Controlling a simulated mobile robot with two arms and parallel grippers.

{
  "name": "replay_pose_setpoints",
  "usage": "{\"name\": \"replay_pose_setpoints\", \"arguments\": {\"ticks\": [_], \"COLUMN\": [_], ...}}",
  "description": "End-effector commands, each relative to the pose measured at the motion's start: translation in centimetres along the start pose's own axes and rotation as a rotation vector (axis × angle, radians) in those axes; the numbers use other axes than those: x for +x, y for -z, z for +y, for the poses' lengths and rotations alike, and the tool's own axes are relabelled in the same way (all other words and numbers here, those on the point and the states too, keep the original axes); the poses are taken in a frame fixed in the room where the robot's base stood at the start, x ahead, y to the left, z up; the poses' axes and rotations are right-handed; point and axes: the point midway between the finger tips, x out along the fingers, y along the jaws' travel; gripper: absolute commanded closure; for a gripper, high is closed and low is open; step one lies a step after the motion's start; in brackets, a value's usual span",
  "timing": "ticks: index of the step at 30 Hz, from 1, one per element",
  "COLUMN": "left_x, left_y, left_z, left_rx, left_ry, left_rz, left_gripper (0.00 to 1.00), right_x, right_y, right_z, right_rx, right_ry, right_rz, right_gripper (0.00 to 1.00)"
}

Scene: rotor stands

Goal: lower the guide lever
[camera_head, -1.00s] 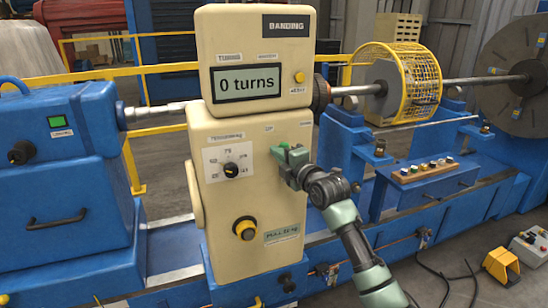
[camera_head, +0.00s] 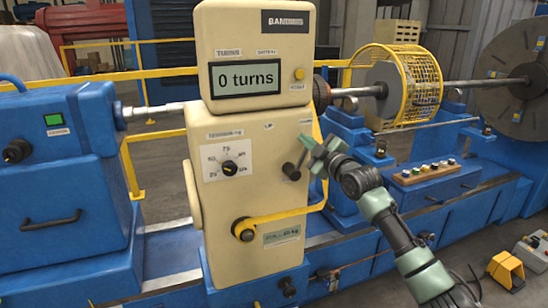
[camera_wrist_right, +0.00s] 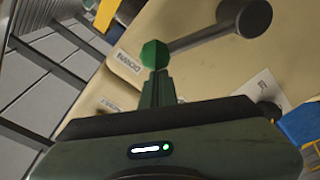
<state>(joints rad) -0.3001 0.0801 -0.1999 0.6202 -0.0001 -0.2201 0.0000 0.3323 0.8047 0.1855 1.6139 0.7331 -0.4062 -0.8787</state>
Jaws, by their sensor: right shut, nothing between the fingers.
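The guide lever is a short grey arm with a dark round hub (camera_head: 291,172) on the right side of the cream cabinet's front. Its arm slants up and right to a green knob. In the right wrist view the lever arm (camera_wrist_right: 205,34) runs from its hub to the green knob (camera_wrist_right: 155,53), beside a DOWN label (camera_wrist_right: 128,61). My right gripper (camera_head: 318,154) is shut with nothing between its fingers. Its fingertips (camera_wrist_right: 157,75) are at the green knob, seemingly touching it. My left gripper is not in view.
The cream cabinet (camera_head: 220,280) has a display reading 0 turns and a dial. A yellow band (camera_head: 285,215) runs from the lower knob to the right. A yellow cage (camera_head: 425,85) and a button panel (camera_head: 430,170) stand to the right.

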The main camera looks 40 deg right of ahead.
Motion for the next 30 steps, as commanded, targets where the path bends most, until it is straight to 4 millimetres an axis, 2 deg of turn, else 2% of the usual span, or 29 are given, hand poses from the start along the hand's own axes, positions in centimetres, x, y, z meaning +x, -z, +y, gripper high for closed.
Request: {"name": "replay_pose_setpoints", "arguments": {"ticks": [6,23,30], "left_x": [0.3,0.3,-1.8], "left_y": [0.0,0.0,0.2], "left_z": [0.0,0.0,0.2], "left_rx": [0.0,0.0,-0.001], "left_ry": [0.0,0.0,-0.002], "left_rz": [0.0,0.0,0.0], "left_gripper": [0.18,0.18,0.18], "right_x": [-0.1,-0.1,0.6], "right_y": [-0.6,-0.7,1.1], "right_z": [0.3,0.4,1.7], "right_rx": [0.047,0.056,0.054], "right_ry": [-0.008,-0.009,-0.011], "right_rz": [-0.001,-0.003,-0.001], "right_gripper": [1.0,1.0,1.0]}}
